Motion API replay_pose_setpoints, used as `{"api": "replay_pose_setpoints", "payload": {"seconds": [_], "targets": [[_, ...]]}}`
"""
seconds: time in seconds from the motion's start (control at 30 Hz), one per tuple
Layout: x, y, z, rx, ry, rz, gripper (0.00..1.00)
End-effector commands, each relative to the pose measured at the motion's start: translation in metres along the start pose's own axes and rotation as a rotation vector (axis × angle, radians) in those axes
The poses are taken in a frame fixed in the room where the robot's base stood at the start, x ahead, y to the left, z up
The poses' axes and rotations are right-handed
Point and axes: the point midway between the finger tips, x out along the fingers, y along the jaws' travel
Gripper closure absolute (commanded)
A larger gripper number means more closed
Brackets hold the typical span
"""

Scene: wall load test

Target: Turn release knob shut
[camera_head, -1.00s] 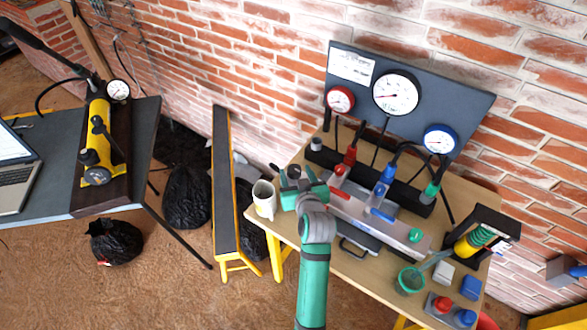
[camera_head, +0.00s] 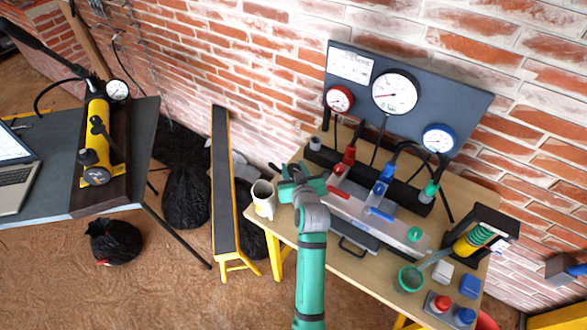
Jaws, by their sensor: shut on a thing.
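My gripper (camera_head: 297,172), green with a grey wrist, is at the left end of the long grey valve block (camera_head: 352,208) on the wooden table. It is shut on a small dark part that I take to be the release knob; the fingers and wrist hide most of it. A short dark bar end (camera_head: 275,168) shows just left of the fingers. How far the knob is turned cannot be seen.
A white mug (camera_head: 263,197) stands close left of my gripper. Red (camera_head: 340,190) and blue (camera_head: 381,213) levers and a green knob (camera_head: 414,234) sit on the block. Behind stands a dark gauge panel (camera_head: 450,99).

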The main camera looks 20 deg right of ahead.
Motion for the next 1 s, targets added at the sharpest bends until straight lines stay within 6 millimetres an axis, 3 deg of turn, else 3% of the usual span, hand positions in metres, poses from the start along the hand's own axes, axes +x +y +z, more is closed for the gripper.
{"api": "replay_pose_setpoints", "payload": {"seconds": [0.37,1.0], "targets": [[0.0002,-0.0029,0.0008,0.045,-0.001,0.111,0.87],[0.0012,-0.0038,-0.0005,0.237,-0.001,0.579,0.87]]}}
